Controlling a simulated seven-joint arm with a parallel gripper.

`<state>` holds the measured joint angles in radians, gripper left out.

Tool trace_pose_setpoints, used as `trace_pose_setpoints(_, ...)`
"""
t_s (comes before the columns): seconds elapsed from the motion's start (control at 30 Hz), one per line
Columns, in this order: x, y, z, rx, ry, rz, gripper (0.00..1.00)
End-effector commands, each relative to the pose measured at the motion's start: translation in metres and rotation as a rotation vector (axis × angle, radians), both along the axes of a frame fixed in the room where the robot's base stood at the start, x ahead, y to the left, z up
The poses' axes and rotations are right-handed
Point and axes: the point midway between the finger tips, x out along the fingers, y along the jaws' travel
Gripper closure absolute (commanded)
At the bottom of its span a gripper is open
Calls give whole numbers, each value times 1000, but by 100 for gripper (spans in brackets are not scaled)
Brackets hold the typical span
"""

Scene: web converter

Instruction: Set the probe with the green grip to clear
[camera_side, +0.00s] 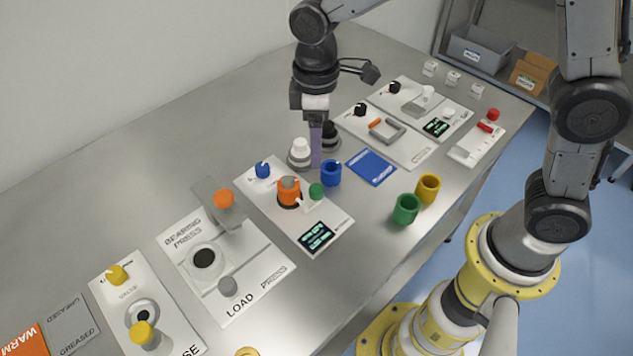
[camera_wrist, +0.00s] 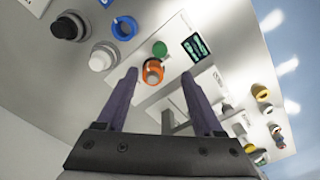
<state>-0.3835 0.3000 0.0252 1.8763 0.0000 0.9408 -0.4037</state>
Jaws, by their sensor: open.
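The green grip (camera_side: 316,190) sits on a small pale holder beside an orange cup-like ring (camera_side: 287,196) on a white panel (camera_side: 262,200). A grey part stands in the orange ring. In the wrist view the green grip (camera_wrist: 159,48) lies just beyond the orange ring (camera_wrist: 153,72). The panel has a dark screen with green text (camera_side: 317,237), too small to read. My gripper (camera_side: 316,163) points down behind the panel, near a white round piece. In the wrist view its two purple fingers (camera_wrist: 159,76) are apart, with nothing held between them.
A blue cup (camera_side: 331,174) stands close to the panel's right edge. The white round piece (camera_side: 300,153) and a black one (camera_side: 329,137) stand behind. Green (camera_side: 405,210) and yellow (camera_side: 428,188) cups stand at right. The bearing press panel (camera_side: 240,278) lies at left.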

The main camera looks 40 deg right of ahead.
Motion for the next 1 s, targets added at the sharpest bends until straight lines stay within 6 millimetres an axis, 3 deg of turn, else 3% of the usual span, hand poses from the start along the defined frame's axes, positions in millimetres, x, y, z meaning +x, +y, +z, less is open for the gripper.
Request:
trace_pose_setpoints(0.5, -1, -1, -96, -1, 3, -2, 31)
trace_pose_setpoints(0.7, 0, -1, -115, -1, 1, -2, 31)
trace_pose_setpoints(1.0, 0, -1, -118, 0, 0, -2, 31)
